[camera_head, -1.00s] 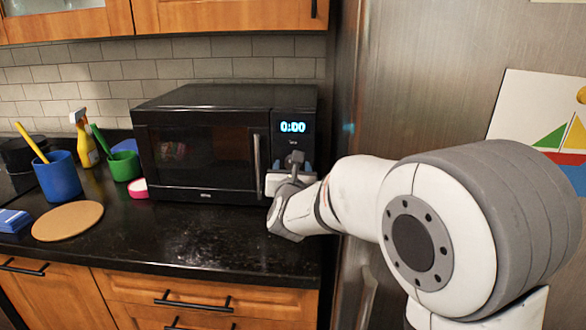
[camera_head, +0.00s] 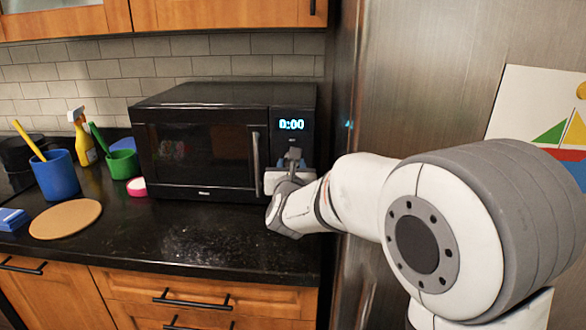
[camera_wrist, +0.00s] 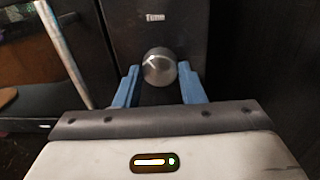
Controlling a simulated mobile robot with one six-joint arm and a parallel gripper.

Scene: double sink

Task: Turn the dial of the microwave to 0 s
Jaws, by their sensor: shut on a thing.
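The black microwave (camera_head: 200,150) stands on the counter with its door shut. Its display (camera_head: 291,125) reads 0:00 in blue-white digits. The round grey dial (camera_wrist: 160,67) sits below a "Time" label in the wrist view. My gripper (camera_wrist: 160,85) has its two blue fingers on either side of the dial and is shut on it. In the head view my gripper (camera_head: 290,164) is at the lower part of the control panel and hides the dial.
The microwave's vertical door handle (camera_head: 256,152) is just left of my gripper. The steel fridge (camera_head: 420,80) stands close on the right. Cups (camera_head: 58,178), a spray bottle (camera_head: 82,140) and a round board (camera_head: 66,219) are at the left. The counter front is clear.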

